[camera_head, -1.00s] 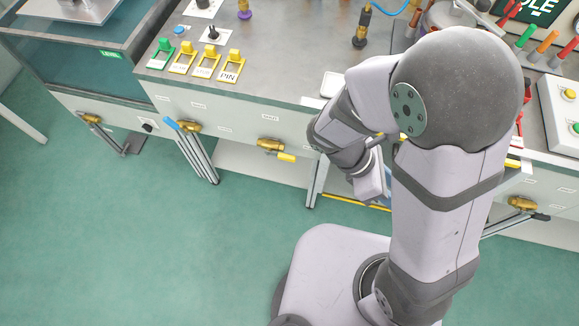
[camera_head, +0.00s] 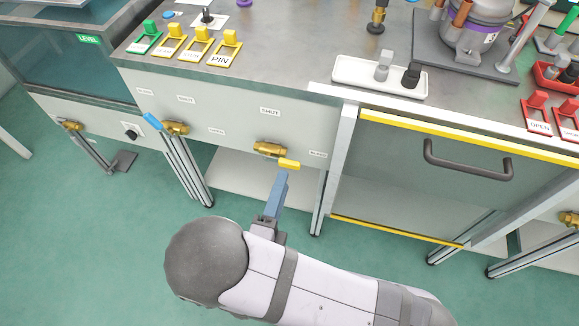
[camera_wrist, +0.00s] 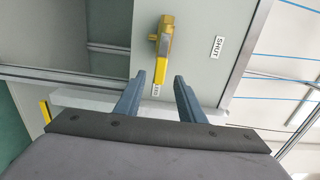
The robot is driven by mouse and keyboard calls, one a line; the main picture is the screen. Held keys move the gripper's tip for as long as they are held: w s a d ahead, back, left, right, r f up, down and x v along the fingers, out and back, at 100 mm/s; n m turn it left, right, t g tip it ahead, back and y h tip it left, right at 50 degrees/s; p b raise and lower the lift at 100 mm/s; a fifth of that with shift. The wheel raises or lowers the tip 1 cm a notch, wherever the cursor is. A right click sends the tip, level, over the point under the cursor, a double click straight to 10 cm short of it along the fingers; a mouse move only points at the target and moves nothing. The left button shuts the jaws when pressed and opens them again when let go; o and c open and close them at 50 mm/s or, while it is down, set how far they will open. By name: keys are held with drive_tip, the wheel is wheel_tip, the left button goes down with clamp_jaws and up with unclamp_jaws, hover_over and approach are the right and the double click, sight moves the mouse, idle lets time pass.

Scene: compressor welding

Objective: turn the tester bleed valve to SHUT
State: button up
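The tester bleed valve has a brass body (camera_head: 268,149) and a yellow lever (camera_head: 289,164) on the front panel. The lever points right and slightly down, towards a small label (camera_head: 318,155). A SHUT label (camera_head: 270,111) is above the body. In the wrist view the yellow lever (camera_wrist: 161,67) hangs from the brass body (camera_wrist: 165,32), and the SHUT label (camera_wrist: 217,47) is to its right. My gripper (camera_wrist: 160,75) is open and empty, its two blue-grey fingers on either side of the lever's line. In the head view my gripper (camera_head: 282,173) is just below the lever's end. Contact cannot be told.
A blue-handled valve (camera_head: 172,127) is left of the bleed valve. A yellow-edged door with a dark handle (camera_head: 467,163) is to the right. A white tray (camera_head: 345,73) is on the bench above. Open green floor (camera_head: 80,240) lies in front.

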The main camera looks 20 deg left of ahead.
sight(289, 166)
drive_tip(key=shift+w, duration=3.7)
clamp_jaws()
